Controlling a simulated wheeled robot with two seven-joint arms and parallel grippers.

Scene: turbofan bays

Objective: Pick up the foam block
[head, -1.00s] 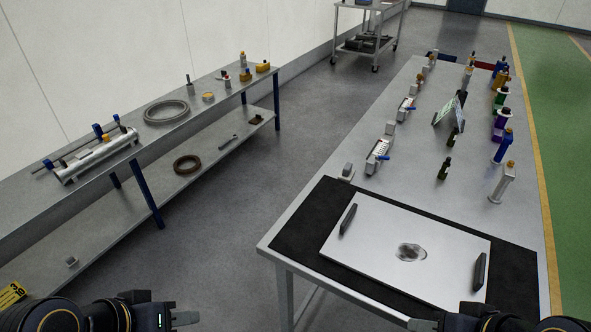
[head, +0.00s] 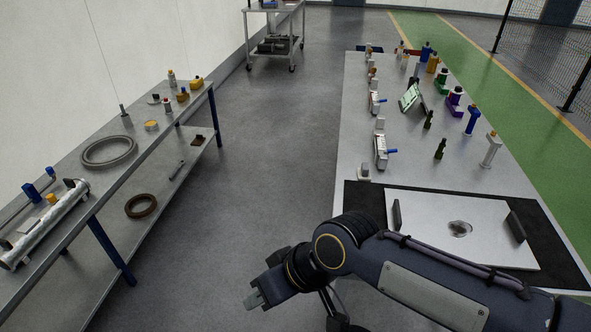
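I cannot tell for certain which object is the foam block. Candidates on the left bench are a small orange-topped piece (head: 151,125) near the grey ring and a yellow-orange piece (head: 196,84) at the far end. My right gripper (head: 254,300) reaches in from the right, low in the picture, over the floor between the two benches. It is apart from all the objects, and nothing is seen in it. Its fingers are small and seen from the side, so the opening is unclear. My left gripper is out of view.
The left bench (head: 75,193) carries a grey ring (head: 109,151) and a metal tube (head: 47,226); a brown ring (head: 141,205) lies on its lower shelf. The right table (head: 352,150) holds a white panel (head: 430,205) on a black mat, plus several bottles and fixtures. Floor between is clear.

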